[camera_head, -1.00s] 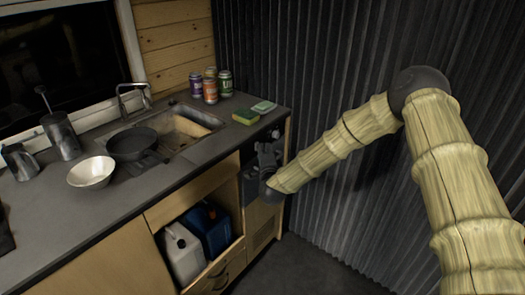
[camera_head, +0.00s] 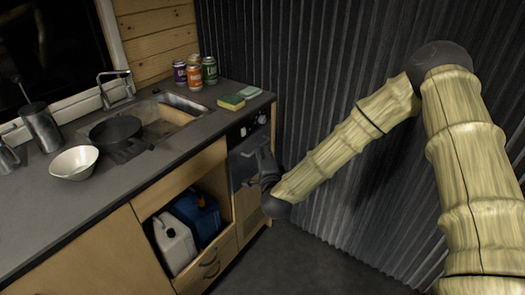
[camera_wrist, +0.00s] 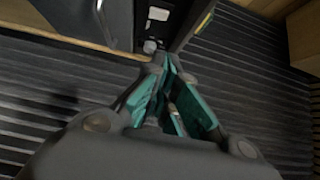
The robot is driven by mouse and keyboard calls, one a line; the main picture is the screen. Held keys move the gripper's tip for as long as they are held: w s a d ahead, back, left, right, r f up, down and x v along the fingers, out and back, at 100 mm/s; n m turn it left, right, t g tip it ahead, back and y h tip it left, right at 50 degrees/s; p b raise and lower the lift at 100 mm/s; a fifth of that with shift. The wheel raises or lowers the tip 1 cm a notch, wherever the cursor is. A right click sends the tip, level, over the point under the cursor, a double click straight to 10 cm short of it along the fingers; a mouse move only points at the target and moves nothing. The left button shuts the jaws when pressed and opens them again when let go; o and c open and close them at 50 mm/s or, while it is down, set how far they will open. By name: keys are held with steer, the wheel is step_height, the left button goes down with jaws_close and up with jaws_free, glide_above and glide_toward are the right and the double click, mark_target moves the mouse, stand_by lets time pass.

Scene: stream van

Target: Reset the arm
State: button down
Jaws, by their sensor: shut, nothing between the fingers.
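My arm comes down from the right in the head view. My gripper (camera_head: 266,163) is at its lower end, dark and small, in front of the appliance panel (camera_head: 243,163) at the counter's right end. In the wrist view, my gripper (camera_wrist: 172,62) shows its teal finger pads close together, with nothing seen between them. It appears apart from the counter front, though the exact gap is hard to judge.
The counter (camera_head: 100,199) holds a white bowl (camera_head: 74,163), a black pan (camera_head: 115,131), a sink (camera_head: 172,116), several cans (camera_head: 194,77) and sponges (camera_head: 231,102). Jugs (camera_head: 174,243) sit in an open cabinet below. A corrugated wall (camera_head: 310,70) stands behind my arm. Floor shows at lower centre.

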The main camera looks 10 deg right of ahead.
steer(key=shift+f, duration=0.1)
stand_by(0.3)
steer(key=s+f+n+g+y+p, duration=0.25)
steer(key=s+f+n+g, duration=0.7)
steer(key=s+f, duration=1.3)
steer(key=s+d+f+n+g+h, duration=0.1)
steer(key=s+d+f+n+g, duration=0.2)
steer(key=s, duration=1.1)
steer(key=s+d+f+n+g+h+p, duration=0.1)
steer(key=s+d+f+n+g, duration=0.2)
steer(key=s, duration=1.1)
steer(key=d+n+g, duration=0.2)
steer(key=d, duration=0.2)
steer(key=shift+f, duration=0.3)
steer(key=shift+d+g+h, duration=0.1)
steer(key=shift+g+h, duration=0.15)
